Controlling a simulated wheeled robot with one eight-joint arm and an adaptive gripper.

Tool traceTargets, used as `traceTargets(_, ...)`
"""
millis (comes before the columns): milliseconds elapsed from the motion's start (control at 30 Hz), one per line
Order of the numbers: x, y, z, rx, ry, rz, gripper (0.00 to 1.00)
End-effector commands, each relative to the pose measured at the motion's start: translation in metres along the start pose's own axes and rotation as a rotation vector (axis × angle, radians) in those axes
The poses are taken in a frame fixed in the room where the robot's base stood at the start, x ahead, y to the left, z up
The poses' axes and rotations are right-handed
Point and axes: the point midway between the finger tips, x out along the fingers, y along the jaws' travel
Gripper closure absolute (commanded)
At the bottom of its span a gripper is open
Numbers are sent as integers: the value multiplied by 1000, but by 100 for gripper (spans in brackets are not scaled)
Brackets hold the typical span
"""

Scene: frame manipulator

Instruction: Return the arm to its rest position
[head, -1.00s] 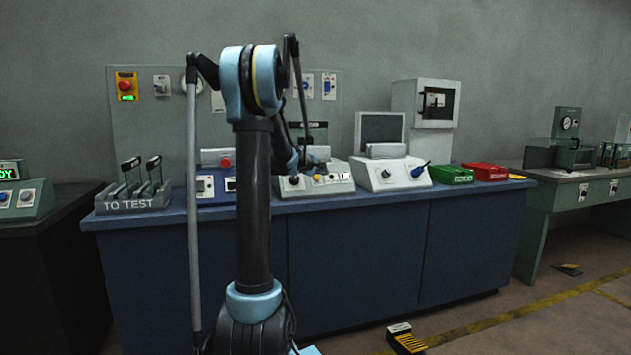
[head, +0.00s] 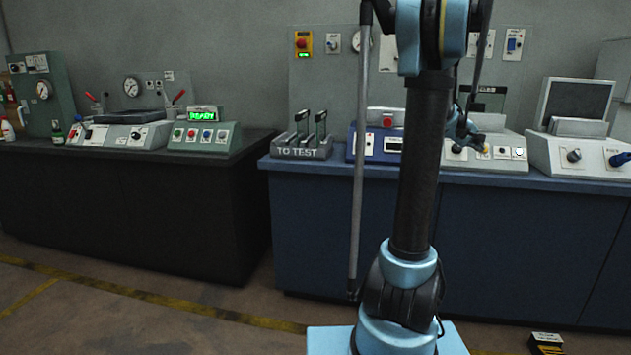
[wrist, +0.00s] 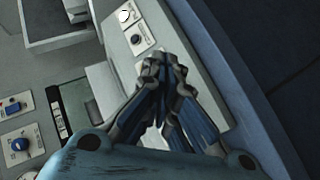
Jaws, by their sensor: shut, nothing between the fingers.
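My arm rises in front of the blue bench (head: 340,172) in the head view, its upper end cut off by the top edge. My gripper (head: 472,138) shows partly behind the arm, near the light grey device with knobs and buttons (head: 508,150). In the wrist view my gripper (wrist: 163,75) has its fingertips together, with nothing between them. It hangs over a pale device front and the bench edge. I cannot tell the exact gap to them.
The "TO TEST" rack (head: 302,150) holds upright pieces left of the arm. A grey device with a screen (head: 577,100) stands at right. A green box reading "READY" (head: 204,135) sits on the dark left bench (head: 200,195). A small black and yellow item (head: 546,342) lies on the floor.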

Motion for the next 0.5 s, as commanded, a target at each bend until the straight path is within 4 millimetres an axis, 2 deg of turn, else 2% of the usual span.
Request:
traceTargets(33, -18, -12, 3, 17, 0, -29, 100)
traceTargets(100, -41, -30, 8, 43, -4, -70, 100)
traceTargets(267, -91, -70, 24, 99, -15, -170, 100)
traceTargets(500, -163, -136, 57, 165, -42, -325, 100)
